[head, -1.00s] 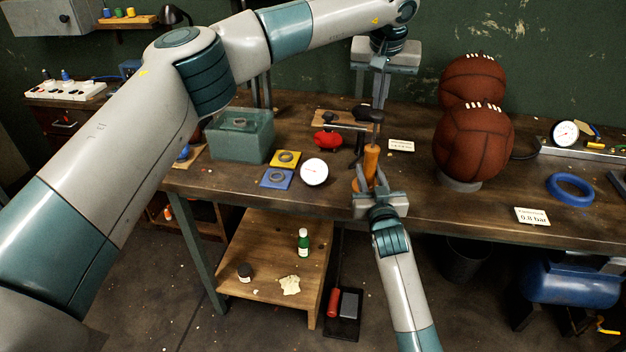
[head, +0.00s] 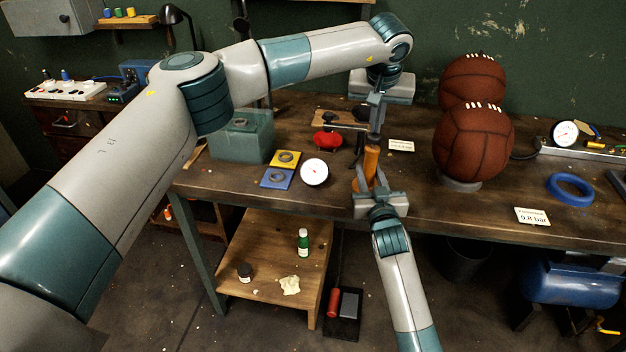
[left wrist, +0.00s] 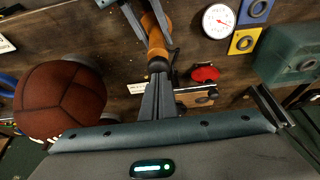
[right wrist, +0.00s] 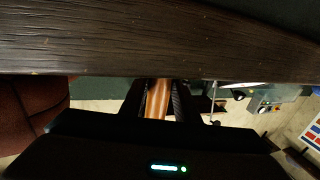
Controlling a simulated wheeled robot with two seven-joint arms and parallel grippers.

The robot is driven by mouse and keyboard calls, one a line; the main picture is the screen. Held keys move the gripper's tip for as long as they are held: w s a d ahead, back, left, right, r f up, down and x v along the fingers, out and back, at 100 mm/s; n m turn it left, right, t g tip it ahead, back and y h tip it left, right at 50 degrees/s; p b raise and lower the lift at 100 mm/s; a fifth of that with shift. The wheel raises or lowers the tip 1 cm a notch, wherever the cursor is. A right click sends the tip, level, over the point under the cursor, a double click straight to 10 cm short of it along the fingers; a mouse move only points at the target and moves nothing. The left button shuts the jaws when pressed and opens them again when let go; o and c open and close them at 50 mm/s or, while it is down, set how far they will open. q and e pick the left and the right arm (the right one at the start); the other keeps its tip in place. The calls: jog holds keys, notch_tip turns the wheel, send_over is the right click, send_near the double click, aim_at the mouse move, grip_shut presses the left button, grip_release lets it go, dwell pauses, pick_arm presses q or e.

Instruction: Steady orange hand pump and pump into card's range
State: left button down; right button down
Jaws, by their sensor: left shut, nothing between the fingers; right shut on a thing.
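The orange hand pump (head: 371,160) stands upright near the table's front edge. My right gripper (head: 366,184) is shut around its lower barrel; the right wrist view shows the orange barrel (right wrist: 158,98) between the fingers. My left gripper (head: 374,138) is shut and empty, pointing down directly over the pump top. In the left wrist view its closed fingertips (left wrist: 158,76) meet the pump's dark top end; whether they touch is hard to tell. A white card reading 0.8 bar (head: 532,216) lies at the front right. A white dial gauge (head: 314,172) lies left of the pump.
A brown leather ball (head: 472,142) sits on a ring stand right of the pump, another (head: 474,78) behind it. A blue ring (head: 571,187), a second card (head: 401,145), a red item (head: 327,138), yellow (head: 285,159) and blue squares (head: 277,178) and a green tank (head: 240,140) are around.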

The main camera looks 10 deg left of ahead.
pick_arm(q)
jog(key=shift+f, duration=0.55)
jog(key=shift+r, duration=3.25)
